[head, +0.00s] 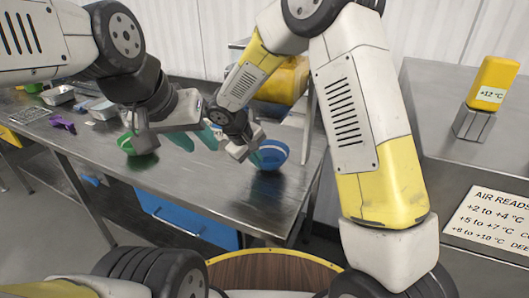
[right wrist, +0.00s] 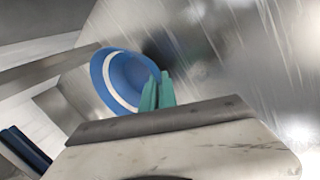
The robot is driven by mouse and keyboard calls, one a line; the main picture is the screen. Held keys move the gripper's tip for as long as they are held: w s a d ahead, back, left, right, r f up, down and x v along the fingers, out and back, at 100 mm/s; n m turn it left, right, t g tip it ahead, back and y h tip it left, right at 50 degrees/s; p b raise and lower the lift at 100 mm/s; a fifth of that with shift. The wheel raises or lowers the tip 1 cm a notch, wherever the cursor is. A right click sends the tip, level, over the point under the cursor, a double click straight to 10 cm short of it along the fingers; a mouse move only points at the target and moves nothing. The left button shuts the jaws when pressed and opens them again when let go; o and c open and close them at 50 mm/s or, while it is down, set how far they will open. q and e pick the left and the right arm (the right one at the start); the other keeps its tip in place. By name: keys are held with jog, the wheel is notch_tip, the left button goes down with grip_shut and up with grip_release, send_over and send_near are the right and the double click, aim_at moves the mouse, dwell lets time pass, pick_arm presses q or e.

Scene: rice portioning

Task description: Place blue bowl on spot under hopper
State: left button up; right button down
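The blue bowl (head: 270,155), with a white band, is at the right part of the steel table. It also shows in the right wrist view (right wrist: 112,82). My right gripper (head: 254,151) is at the bowl's left rim; its teal fingers (right wrist: 157,92) are close together there and look shut on the rim. I cannot tell whether the bowl touches the table. My left gripper (head: 172,134) is open above the table, near a green bowl (head: 138,146). A yellow body (head: 287,80), perhaps the hopper, is partly hidden behind my right arm; the spot is not discernible.
Metal trays (head: 58,95) and a purple item (head: 62,124) lie at the table's left end. A steel cabinet (head: 432,100) at right carries a yellow +12 °C device (head: 493,80).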

jog(key=shift+f, duration=0.65)
jog(key=shift+f, duration=0.15)
jog(key=c, duration=1.7)
grip_release()
jog(key=v, duration=1.2)
